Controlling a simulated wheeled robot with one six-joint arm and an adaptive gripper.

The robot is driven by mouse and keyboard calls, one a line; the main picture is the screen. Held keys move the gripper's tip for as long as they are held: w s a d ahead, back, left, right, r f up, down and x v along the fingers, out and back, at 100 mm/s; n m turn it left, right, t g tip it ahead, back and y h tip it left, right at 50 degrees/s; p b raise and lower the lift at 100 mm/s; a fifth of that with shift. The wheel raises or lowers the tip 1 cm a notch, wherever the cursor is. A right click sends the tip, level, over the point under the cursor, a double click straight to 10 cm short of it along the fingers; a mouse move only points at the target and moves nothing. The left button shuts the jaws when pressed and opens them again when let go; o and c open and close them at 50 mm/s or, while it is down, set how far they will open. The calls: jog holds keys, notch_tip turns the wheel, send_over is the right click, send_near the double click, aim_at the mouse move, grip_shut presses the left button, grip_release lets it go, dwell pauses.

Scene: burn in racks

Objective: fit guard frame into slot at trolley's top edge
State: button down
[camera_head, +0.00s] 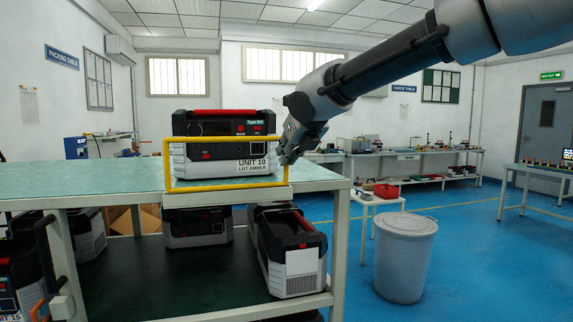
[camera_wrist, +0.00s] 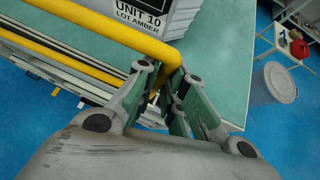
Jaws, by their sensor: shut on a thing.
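The yellow guard frame (camera_head: 225,187) is a rectangle of round bar. It stands roughly upright in front of the unit marked UNIT 10 (camera_head: 216,158), at the front edge of the trolley's green top (camera_head: 90,180). My gripper (camera_head: 291,148) is at the frame's right side and shut on it. In the wrist view my gripper (camera_wrist: 168,82) has its green-padded fingers around the yellow bar (camera_wrist: 90,48) near a corner. I cannot tell whether the frame's lower bar touches the trolley edge.
More units (camera_head: 290,250) sit on the trolley's lower shelf. A dark handle (camera_head: 55,255) is at its left end. A grey bin (camera_head: 404,255) and a small white table (camera_head: 375,200) with a red box stand to the right.

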jog(key=shift+f, duration=1.3)
jog(key=c, duration=1.5)
grip_release()
